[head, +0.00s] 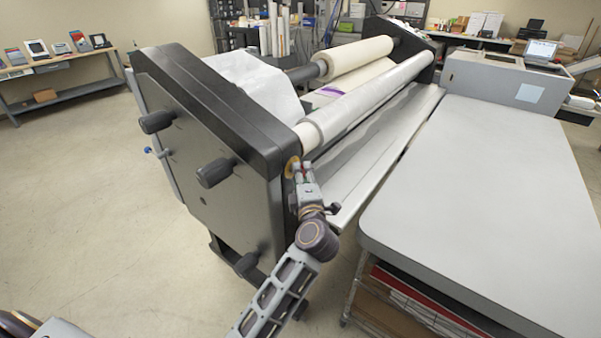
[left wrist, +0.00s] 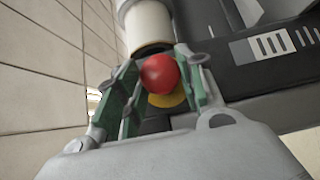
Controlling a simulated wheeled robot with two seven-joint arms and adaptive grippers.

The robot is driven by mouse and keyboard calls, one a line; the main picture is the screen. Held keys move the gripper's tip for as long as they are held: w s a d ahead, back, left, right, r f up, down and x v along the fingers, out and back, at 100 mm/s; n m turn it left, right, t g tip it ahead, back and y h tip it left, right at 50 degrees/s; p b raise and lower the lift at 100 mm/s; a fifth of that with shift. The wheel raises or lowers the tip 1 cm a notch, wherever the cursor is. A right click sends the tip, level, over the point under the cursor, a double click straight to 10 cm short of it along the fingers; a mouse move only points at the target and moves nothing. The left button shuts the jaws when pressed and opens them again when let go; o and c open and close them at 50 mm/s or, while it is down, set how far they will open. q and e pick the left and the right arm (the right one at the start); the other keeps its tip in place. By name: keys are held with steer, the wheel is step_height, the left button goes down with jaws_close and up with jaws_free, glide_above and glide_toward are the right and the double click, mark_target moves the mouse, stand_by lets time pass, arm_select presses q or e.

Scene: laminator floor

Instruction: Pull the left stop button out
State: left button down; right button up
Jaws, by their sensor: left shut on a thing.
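The left stop button is a red round knob (left wrist: 158,73) over a yellow ring (left wrist: 168,100), seen in the left wrist view. In the head view the yellow ring (head: 292,167) is on the near end of the laminator's black side housing, and the knob is mostly hidden by my gripper. My left gripper (head: 304,168) reaches up to it from below. In the left wrist view the green-padded fingers of the left gripper (left wrist: 156,70) are shut on the red knob, one on each side. My right gripper is not in view.
The laminator (head: 205,140) has dark knobs on its side panel and long rollers (head: 370,95) behind the button. A grey-topped table (head: 480,180) stands close to the right of my arm. The floor (head: 70,200) at left is open. A shelf table (head: 60,65) stands far left.

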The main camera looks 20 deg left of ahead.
arm_select(q)
steer(key=shift+d+f, duration=0.15)
steer(key=c, duration=1.1)
jaws_free()
steer(key=shift+o, duration=1.1)
steer(key=shift+s+d, duration=0.1)
steer(key=shift+d, duration=0.05)
steer(key=v, duration=0.7)
steer(key=shift+s, duration=0.15)
steer(key=shift+d+r, duration=0.1)
steer(key=shift+r, duration=0.1)
